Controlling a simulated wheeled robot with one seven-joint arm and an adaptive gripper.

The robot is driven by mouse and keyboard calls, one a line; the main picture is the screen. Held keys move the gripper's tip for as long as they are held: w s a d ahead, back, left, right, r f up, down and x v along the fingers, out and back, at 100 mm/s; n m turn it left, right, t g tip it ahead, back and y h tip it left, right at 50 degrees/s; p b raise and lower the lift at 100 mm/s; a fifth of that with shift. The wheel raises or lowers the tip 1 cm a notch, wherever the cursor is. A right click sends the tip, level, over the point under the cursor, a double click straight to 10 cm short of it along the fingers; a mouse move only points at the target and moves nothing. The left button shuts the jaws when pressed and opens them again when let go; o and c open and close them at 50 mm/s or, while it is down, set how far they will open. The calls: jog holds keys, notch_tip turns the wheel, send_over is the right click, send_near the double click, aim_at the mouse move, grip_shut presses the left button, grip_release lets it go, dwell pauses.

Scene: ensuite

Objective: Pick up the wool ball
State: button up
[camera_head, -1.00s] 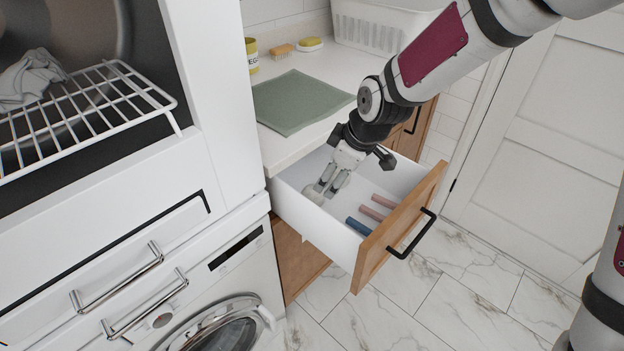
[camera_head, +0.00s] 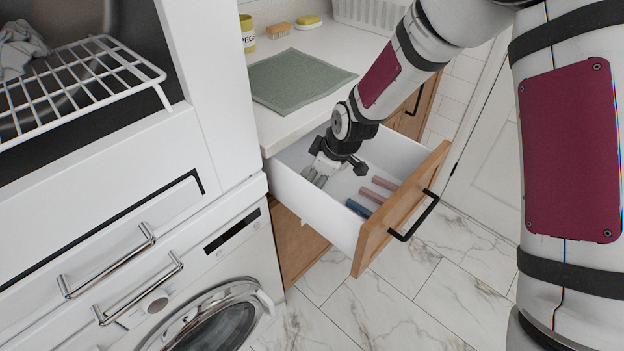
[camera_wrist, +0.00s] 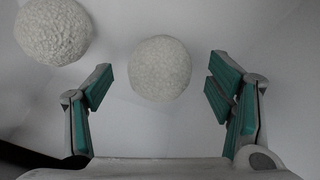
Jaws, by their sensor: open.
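In the wrist view a white, rough-textured wool ball (camera_wrist: 160,68) lies on the pale drawer floor, ahead of and between the two fingers. A second similar white ball (camera_wrist: 53,30) lies at the upper left, outside the left finger. My gripper (camera_wrist: 162,90) is open with nothing between its green pads. In the head view my gripper (camera_head: 317,174) is inside the open drawer (camera_head: 340,228), near its left inner side. The balls cannot be made out there; my gripper and the drawer wall hide that part.
Pink rolls (camera_head: 375,192) and a blue roll (camera_head: 358,208) lie toward the drawer front (camera_head: 400,210). The counter above holds a green cloth (camera_head: 298,80). A washing machine (camera_head: 215,310) stands at the left. The drawer walls stand close around my gripper.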

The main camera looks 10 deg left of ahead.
jog(key=shift+x, duration=1)
jog(key=c, duration=1.2)
jog(key=shift+o, duration=0.2)
jog(key=shift+r, duration=0.1)
